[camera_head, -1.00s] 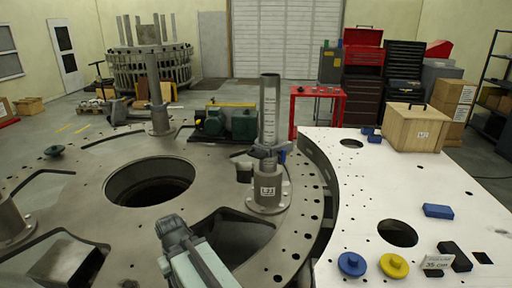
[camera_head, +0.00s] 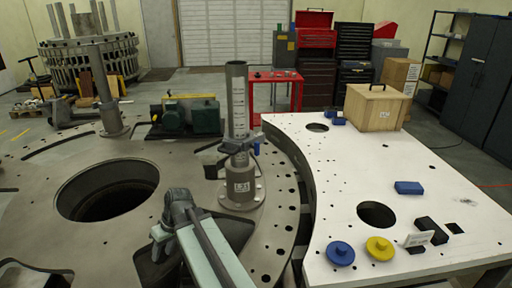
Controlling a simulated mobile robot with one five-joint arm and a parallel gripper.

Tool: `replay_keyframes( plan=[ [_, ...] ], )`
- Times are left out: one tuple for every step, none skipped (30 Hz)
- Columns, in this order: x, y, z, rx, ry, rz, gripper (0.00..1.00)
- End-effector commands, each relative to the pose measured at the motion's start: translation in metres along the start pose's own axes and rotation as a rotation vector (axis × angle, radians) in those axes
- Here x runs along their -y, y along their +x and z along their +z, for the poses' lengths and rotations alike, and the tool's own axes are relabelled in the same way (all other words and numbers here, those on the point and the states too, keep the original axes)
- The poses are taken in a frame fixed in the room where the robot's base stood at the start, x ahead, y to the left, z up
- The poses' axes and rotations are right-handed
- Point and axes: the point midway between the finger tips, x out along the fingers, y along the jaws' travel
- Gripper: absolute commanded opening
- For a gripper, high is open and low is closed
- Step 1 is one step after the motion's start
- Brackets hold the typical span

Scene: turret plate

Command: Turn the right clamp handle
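A grey upright column (camera_head: 237,95) stands on the round metal turret plate (camera_head: 110,235), with a label on its base (camera_head: 240,186). A dark clamp (camera_head: 240,143) sits around the column at mid height, with a part reaching out to the left and a small blue piece (camera_head: 257,149) at its right. I cannot tell clearly which part is the right handle. My arm reaches in from the bottom, and my gripper (camera_head: 172,212) is in front of and left of the column base, apart from the clamp. Its fingertips are not clear enough to judge.
A white table plate (camera_head: 330,190) with holes lies to the right, bearing a wooden box (camera_head: 373,109), a blue block (camera_head: 408,188), a blue knob (camera_head: 340,253) and a yellow knob (camera_head: 379,249). A green motor unit (camera_head: 190,118) stands behind. A large hole (camera_head: 105,192) opens at left.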

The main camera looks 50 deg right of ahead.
Motion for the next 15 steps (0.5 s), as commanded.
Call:
replay_keyframes(
  plan=[
    [-0.038, -0.018, -0.018, -0.118, -0.009, -0.062, 0.38],
    [-0.057, -0.031, -0.029, -0.2, -0.028, -0.095, 0.38],
    [-0.085, -0.053, -0.041, -0.316, -0.051, -0.123, 0.38],
    [-0.107, -0.071, -0.048, -0.407, -0.068, -0.134, 0.38],
    [-0.132, -0.092, -0.054, -0.5, -0.082, -0.133, 0.38],
    [-0.166, -0.121, -0.058, -0.626, -0.101, -0.118, 0.38],
    [-0.192, -0.145, -0.059, -0.718, -0.112, -0.095, 0.38],
    [-0.218, -0.169, -0.057, -0.806, -0.122, -0.065, 0.38],
    [-0.251, -0.202, -0.05, -0.915, -0.132, -0.015, 0.38],
    [-0.275, -0.225, -0.044, -0.989, -0.139, 0.027, 0.38],
    [-0.296, -0.247, -0.035, -1.056, -0.143, 0.072, 0.38],
    [-0.322, -0.274, -0.024, -1.132, -0.146, 0.13, 0.38],
    [-0.337, -0.291, -0.015, -1.178, -0.148, 0.171, 0.38],
    [-0.351, -0.306, -0.006, -1.217, -0.148, 0.208, 0.38],
    [-0.364, -0.323, 0.004, -1.257, -0.148, 0.249, 0.38]
  ],
)
